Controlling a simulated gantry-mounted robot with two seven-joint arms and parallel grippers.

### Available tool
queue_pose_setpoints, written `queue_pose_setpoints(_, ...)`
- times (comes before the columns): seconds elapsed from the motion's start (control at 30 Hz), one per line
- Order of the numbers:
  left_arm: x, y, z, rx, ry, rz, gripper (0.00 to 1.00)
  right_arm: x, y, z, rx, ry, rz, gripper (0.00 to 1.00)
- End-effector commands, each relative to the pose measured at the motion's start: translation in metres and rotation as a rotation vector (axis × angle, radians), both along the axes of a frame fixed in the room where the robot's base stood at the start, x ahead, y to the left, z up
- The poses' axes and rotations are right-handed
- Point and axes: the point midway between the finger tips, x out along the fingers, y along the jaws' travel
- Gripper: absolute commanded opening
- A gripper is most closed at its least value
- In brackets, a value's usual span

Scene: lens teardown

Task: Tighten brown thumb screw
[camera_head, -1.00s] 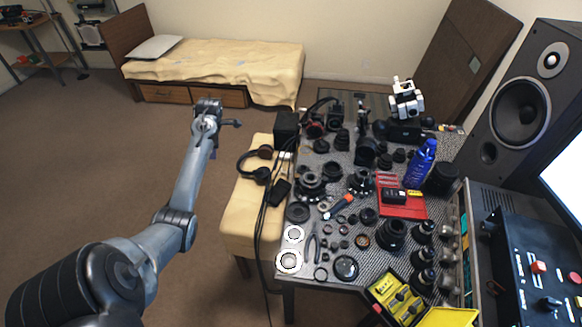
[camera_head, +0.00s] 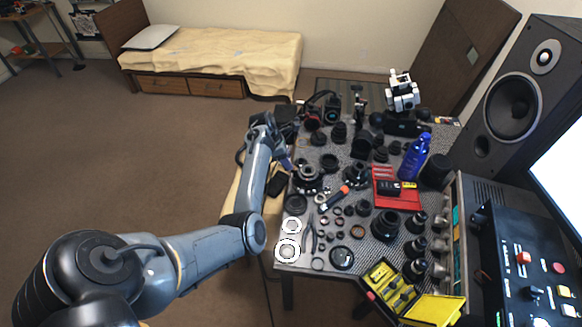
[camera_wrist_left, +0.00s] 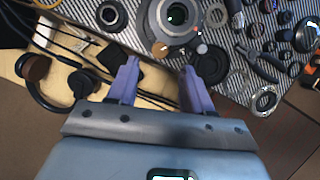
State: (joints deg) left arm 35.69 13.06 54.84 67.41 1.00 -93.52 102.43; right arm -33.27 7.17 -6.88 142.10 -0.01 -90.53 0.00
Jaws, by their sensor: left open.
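My left gripper (camera_head: 289,163) is at the left edge of the table in the head view, by a dark, round lens part (camera_head: 308,178). In the left wrist view, its two purple fingers (camera_wrist_left: 160,68) are apart, with nothing between them. Just beyond the fingertips is a small brown knob (camera_wrist_left: 160,48), which looks like the brown thumb screw, on the edge of the grey ring-shaped lens part (camera_wrist_left: 177,18). The fingers do not appear to touch it. The screw is too small to make out in the head view. My right gripper is not in view.
The table is crowded with lenses and rings. Pliers (camera_wrist_left: 258,63) lie right of the lens part in the wrist view. Headphones (camera_wrist_left: 38,75) and black cables lie on the left. A blue bottle (camera_head: 415,157), red tray (camera_head: 407,203) and yellow case (camera_head: 432,310) stand farther right.

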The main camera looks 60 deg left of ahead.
Motion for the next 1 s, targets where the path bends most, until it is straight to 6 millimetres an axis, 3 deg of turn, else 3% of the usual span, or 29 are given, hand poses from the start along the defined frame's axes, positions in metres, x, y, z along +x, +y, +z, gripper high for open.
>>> queue_pose_setpoints(0.1, 0.006, -0.003, -0.019, -0.002, 0.001, -0.001, 0.5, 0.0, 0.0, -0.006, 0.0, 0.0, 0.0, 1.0)
queue_pose_setpoints(0.3, 0.014, -0.006, -0.037, 0.0, 0.001, 0.0, 0.5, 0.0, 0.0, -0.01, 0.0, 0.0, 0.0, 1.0)
queue_pose_setpoints(0.73, 0.017, -0.007, -0.044, 0.001, 0.0, 0.0, 0.5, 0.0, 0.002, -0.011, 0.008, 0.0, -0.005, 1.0)
queue_pose_setpoints(0.77, 0.017, -0.007, -0.044, 0.001, 0.0, 0.0, 0.49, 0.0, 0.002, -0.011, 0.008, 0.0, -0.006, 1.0)
queue_pose_setpoints(1.0, 0.016, -0.007, -0.044, 0.001, 0.001, 0.0, 0.12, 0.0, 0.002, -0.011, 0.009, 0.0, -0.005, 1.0)
